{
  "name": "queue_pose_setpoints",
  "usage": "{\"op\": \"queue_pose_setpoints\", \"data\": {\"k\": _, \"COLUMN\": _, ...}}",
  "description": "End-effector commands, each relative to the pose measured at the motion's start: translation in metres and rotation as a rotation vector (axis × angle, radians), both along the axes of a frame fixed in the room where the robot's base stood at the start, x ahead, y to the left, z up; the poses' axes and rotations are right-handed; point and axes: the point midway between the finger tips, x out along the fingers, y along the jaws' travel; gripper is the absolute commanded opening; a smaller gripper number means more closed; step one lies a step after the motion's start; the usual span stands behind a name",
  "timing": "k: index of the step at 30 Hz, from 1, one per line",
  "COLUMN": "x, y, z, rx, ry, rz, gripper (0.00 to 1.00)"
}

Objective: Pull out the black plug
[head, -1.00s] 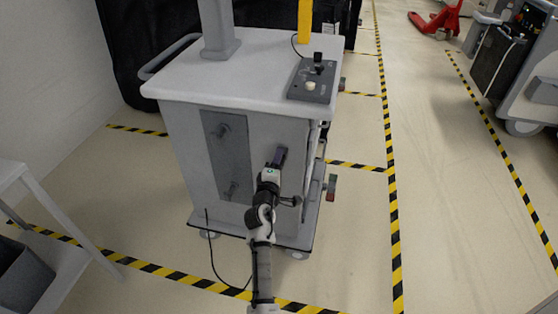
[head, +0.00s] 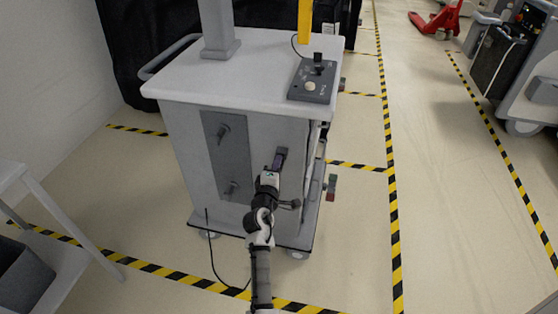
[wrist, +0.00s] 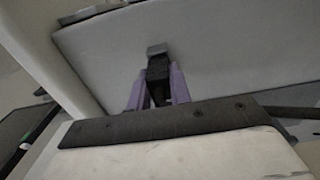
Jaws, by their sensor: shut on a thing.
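The black plug (wrist: 158,72) is between the purple fingers of my gripper (wrist: 159,88) in the wrist view, and the gripper is shut on it. A small grey block (wrist: 157,49) shows at the plug's far end, against the grey cart wall. I cannot tell whether the plug is still seated. In the head view my gripper (head: 277,164) is at the cart's (head: 240,75) front face, right of its dark panel (head: 226,156). A dark grey piece (head: 282,152) shows just beyond the fingertips; the plug itself is too small to make out there.
A control box (head: 313,80) sits on the cart top. Two knobs stick out of the dark panel. A black cable (head: 212,255) hangs by the cart's lower left. A grey stand (head: 45,215) is at left.

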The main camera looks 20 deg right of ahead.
Motion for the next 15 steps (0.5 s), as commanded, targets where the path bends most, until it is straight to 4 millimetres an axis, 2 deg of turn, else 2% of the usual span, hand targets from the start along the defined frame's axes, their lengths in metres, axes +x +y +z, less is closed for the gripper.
{"op": "queue_pose_setpoints", "data": {"k": 15, "x": -0.018, "y": 0.012, "z": 0.000, "rx": 0.000, "ry": -0.001, "rz": 0.001, "gripper": 0.00}}
